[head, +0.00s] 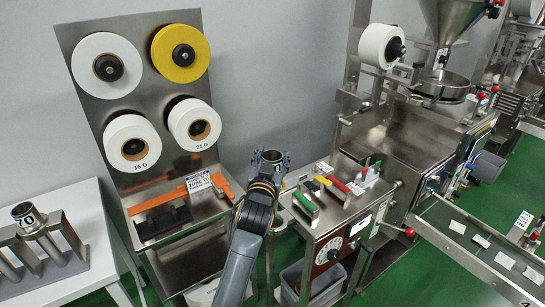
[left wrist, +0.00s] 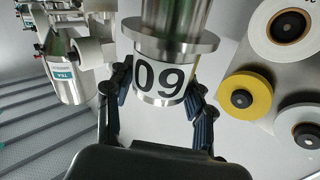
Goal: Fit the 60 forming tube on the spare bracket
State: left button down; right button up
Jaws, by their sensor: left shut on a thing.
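My left gripper (head: 268,168) is shut on a steel forming tube (head: 271,156), held up in front of the grey wall, between the reel stand and the packing machine. In the left wrist view the tube (left wrist: 168,40) fills the top middle. Its white band reads "09", which is 60 upside down, and the blue-grey fingers of the gripper (left wrist: 160,100) lie on both sides of it. Another steel tube with a partly readable number (head: 24,214) stands in a metal rack (head: 72,234) on the left. I cannot tell which part is the spare bracket. My right gripper is not in view.
The steel reel stand (head: 70,55) carries several reels, one yellow (head: 180,53). An orange bar (head: 150,203) lies on its ledge. A white table (head: 95,215) is at left. The packing machine (head: 400,140) and a steel conveyor (head: 460,262) with sachets are at right.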

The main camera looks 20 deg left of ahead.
aim_at(276, 169)
pick_arm(q)
jog(key=shift+d+r, duration=0.15)
jog(key=shift+d, duration=0.05)
jog(key=shift+d, duration=0.25)
jog(key=shift+f+b, duration=1.65)
jog(key=shift+f, duration=0.55)
jog(key=shift+d+f+b, duration=0.1)
jog(key=shift+f+b, duration=0.55)
jog(key=shift+f, duration=0.3)
jog(key=shift+f, duration=0.35)
